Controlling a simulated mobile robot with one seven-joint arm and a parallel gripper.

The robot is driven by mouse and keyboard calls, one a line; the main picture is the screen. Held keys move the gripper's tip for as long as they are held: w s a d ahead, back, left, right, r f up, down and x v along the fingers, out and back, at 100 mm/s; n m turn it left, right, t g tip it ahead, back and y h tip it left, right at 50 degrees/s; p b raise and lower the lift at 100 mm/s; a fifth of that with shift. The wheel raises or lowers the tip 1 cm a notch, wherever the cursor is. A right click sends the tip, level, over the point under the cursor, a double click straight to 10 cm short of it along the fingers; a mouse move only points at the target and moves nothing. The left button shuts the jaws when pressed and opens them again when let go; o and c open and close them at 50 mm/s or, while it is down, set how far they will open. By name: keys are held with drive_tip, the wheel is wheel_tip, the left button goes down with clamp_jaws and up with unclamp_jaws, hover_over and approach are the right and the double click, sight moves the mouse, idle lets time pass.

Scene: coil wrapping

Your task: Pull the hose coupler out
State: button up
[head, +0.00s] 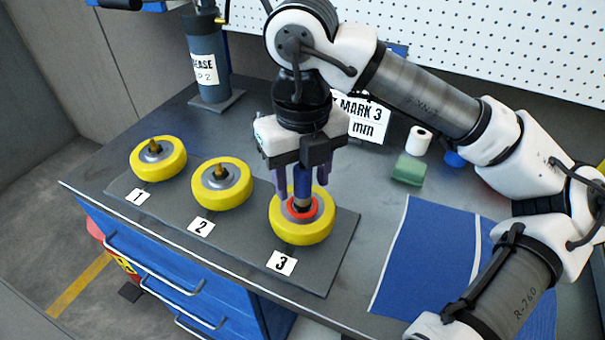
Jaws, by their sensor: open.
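The hose coupler (302,184) is a blue upright cylinder with a dark lower end. It stands at the centre of the yellow wheel marked 3 (301,233), above a red ring (302,209). My gripper (302,177) is above this wheel, pointing down, with its purple fingers on either side of the coupler. The fingers are open, and whether either one touches the coupler cannot be told. The coupler's top is hidden by my gripper. No hose can be clearly made out on it.
Yellow wheels 1 (158,158) and 2 (221,183) stand left on the same dark mat (338,262), each with a brass-coloured fitting. A grease cylinder (208,62) stands behind them. A sign (366,118), white roll (417,140), green block (409,170) and blue cloth (432,240) are to the right.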

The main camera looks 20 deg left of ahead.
drive_tip(key=shift+f, duration=0.3)
drive_tip(key=shift+r, duration=0.1)
clamp_jaws()
